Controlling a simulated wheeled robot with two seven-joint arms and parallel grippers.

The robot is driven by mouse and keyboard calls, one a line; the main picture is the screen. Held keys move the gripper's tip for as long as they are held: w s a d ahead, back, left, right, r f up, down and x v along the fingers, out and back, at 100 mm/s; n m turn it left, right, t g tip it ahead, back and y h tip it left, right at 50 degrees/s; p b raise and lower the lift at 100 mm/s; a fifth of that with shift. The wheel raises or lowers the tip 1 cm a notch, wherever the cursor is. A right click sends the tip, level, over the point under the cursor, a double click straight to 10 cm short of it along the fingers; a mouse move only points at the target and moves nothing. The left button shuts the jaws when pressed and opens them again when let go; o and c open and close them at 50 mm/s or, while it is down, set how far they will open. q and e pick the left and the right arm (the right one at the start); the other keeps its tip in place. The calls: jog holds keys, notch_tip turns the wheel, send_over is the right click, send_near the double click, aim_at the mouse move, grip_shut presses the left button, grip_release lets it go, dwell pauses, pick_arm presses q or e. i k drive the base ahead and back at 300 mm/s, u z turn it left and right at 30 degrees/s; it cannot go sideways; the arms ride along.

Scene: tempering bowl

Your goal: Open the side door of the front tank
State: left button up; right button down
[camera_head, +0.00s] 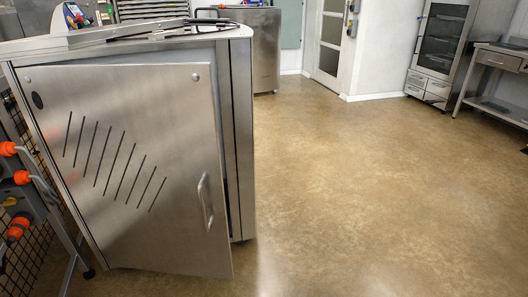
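The front tank (243,130) is a stainless steel cabinet standing at the left of the head view. Its side door (130,190) faces me, a flat steel panel with slanted slots and a vertical bar handle (205,202) near its right edge. The door looks slightly ajar: its right edge stands a little off the tank body, with a narrow dark gap beside it. The door's lower right corner juts forward over the floor. The tank's inside is hidden. Neither of my grippers is in view.
A second steel tank (265,50) stands behind. A rack with orange-ended plugs (20,178) is close on the left. A glass-door cabinet (440,50) and a steel table (500,58) are at the back right. The floor (370,190) right of the tank is clear.

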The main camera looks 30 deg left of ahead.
aim_at(135, 147)
jog(key=u, duration=0.45)
jog(key=i, duration=0.8)
jog(key=u, duration=0.8)
